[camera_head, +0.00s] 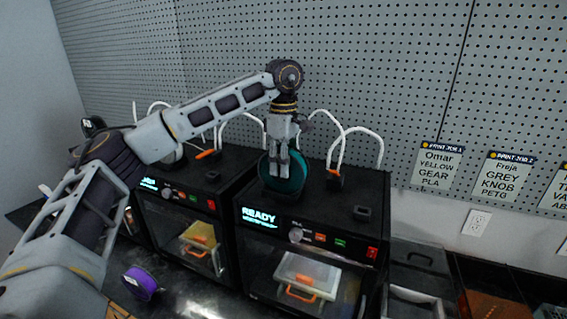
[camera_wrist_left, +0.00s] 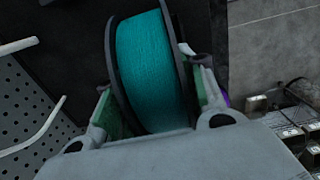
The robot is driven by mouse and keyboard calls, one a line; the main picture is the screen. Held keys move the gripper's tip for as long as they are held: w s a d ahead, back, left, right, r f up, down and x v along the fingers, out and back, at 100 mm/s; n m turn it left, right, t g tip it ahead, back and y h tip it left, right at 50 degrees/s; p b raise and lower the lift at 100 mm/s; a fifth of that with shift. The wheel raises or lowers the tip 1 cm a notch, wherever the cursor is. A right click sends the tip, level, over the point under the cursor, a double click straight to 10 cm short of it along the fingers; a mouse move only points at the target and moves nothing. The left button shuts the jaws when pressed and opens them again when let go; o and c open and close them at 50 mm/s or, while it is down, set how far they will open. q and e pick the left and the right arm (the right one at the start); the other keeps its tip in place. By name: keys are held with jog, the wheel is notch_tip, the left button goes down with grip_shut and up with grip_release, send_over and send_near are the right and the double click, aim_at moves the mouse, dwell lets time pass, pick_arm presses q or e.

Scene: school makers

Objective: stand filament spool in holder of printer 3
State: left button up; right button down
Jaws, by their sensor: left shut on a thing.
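A teal filament spool (camera_head: 291,181) with dark rims stands upright at the top of the black printer whose display reads READY (camera_head: 318,228). My left gripper (camera_head: 279,171) reaches down from above and is shut on the spool. In the left wrist view the teal spool (camera_wrist_left: 152,70) sits between the two fingers (camera_wrist_left: 155,110). Whether the spool rests in a holder is hidden by the gripper and the spool itself. My right gripper is not in view.
Another black printer (camera_head: 176,205) stands to the left. White tubes (camera_head: 340,145) arch above the printers near the pegboard (camera_head: 330,60). A purple spool (camera_head: 141,281) lies on the bench at the lower left. Job cards (camera_head: 437,165) hang at the right.

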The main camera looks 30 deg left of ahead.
pick_arm(q)
jog(key=shift+f, duration=0.1)
jog(key=o, duration=1.2)
jog(key=shift+o, duration=0.2)
